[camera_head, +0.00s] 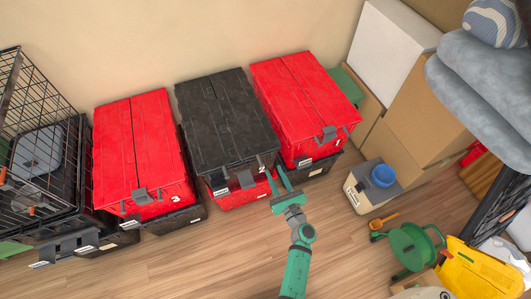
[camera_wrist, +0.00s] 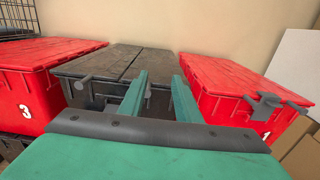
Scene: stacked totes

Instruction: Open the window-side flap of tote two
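The black tote (camera_head: 228,118) stands between two red totes, and its two-part lid looks closed, with a seam running front to back. It also shows in the wrist view (camera_wrist: 108,62). Contact is unclear. No window is in view.
The left red tote (camera_head: 140,150) and right red tote (camera_head: 303,95) stand close on either side, with closed lids, on lower totes. A wire crate (camera_head: 35,120) is at far left. The front floor is mostly clear.

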